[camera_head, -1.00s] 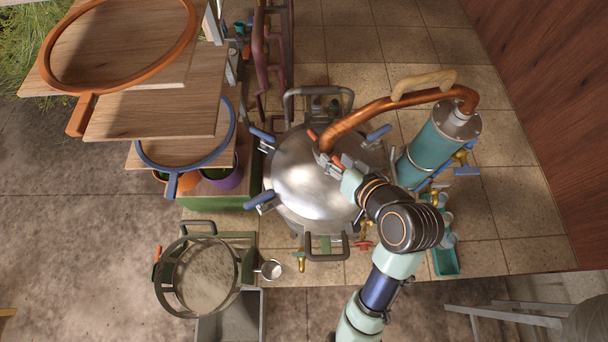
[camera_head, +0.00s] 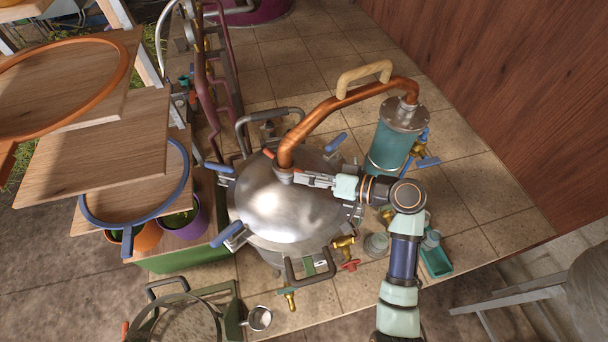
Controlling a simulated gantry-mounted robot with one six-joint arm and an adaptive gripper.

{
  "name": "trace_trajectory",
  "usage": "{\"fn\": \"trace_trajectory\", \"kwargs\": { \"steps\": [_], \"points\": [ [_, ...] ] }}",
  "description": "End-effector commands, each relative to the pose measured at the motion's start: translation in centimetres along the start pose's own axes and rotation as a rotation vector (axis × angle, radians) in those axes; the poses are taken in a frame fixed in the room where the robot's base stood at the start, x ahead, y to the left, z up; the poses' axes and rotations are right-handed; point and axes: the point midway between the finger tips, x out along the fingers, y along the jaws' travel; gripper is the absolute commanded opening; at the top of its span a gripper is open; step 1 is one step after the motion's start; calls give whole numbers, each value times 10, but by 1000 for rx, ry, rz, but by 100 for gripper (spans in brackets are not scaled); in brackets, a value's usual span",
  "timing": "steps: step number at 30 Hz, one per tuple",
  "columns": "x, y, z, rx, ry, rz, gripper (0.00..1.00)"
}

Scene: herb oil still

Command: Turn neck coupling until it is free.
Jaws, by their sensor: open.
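The neck coupling (camera_head: 283,175) is a small grey metal collar on top of the still's domed steel lid (camera_head: 265,208). A copper swan-neck pipe (camera_head: 318,116) rises from it and arcs right. A short orange-red lever (camera_head: 269,154) sticks out at the coupling's left. My gripper (camera_head: 302,179) is open at the right side of the coupling, its fingers pointing left at it. Whether the fingers touch the collar cannot be told. The pipe's far end meets the top of a teal condenser cylinder (camera_head: 388,147).
A wooden handle (camera_head: 364,75) sits on the copper pipe. Blue clamp handles (camera_head: 228,235) ring the lid. A dark loop handle (camera_head: 310,268) is at its front. Tiled counter (camera_head: 491,190) is bare at right.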

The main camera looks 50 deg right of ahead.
Motion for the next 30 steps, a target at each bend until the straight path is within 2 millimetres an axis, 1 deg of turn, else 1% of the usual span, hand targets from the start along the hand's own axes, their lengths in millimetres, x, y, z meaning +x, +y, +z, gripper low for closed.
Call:
{"fn": "trace_trajectory", "kwargs": {
  "steps": [1, 4, 11, 12, 19, 30],
  "points": [
    [6, -1, 0, 0, -1, -1, 44],
    [11, 0, 0, 0, -1, 0, 44],
    [12, 0, 0, 0, 0, 1, 44],
    [12, 0, 0, 0, 0, 1, 38],
    [12, 0, 0, 0, 0, 1, 0],
    [12, 0, 0, 0, 1, 2, 0]
  ]
}}
